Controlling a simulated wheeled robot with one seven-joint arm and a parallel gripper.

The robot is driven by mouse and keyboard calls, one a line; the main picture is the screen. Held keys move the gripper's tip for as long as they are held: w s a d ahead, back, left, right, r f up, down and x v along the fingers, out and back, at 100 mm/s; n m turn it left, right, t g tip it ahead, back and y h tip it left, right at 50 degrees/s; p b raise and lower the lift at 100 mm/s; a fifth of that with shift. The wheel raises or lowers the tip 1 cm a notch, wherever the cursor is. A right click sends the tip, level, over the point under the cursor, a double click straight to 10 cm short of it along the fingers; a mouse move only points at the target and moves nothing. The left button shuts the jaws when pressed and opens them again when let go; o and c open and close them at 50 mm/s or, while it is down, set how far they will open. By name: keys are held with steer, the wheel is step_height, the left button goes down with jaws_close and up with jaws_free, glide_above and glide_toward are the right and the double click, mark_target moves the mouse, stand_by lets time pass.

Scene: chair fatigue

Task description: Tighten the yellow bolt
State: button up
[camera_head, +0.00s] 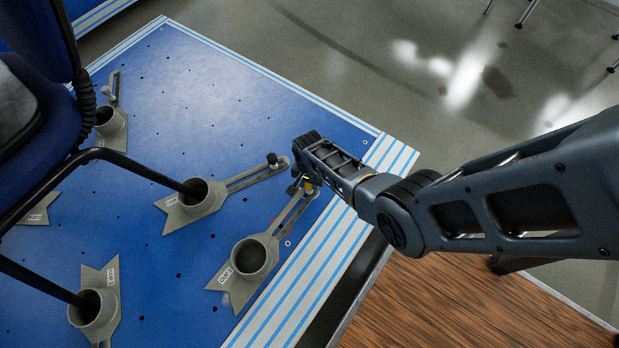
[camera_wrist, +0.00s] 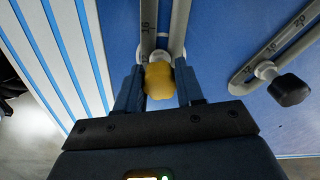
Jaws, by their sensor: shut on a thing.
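The yellow bolt (camera_wrist: 159,82) has a rounded knob and sits at the slot of a grey slotted bracket arm (camera_wrist: 148,25) in the wrist view. My gripper (camera_wrist: 159,88) has one dark finger on each side of the knob and is shut on it. In the head view a little of the yellow bolt (camera_head: 307,187) shows under my gripper (camera_head: 303,180), at the outer end of the front cup bracket (camera_head: 252,258).
A black-knobbed bolt (camera_wrist: 289,90) sits in the neighbouring slotted arm, close on the right in the wrist view. Several cup brackets stand on the blue platform (camera_head: 190,90). A blue chair (camera_head: 40,60) is at left, some legs in cups. The striped edge (camera_head: 310,270) runs beneath my arm.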

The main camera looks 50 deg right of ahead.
steer(key=m, duration=0.3)
steer(key=shift+m, duration=0.4)
steer(key=shift+m, duration=0.4)
steer(key=m, duration=0.3)
steer(key=shift+m+p, duration=0.3)
steer(key=o, duration=1)
steer(key=shift+o, duration=0.2)
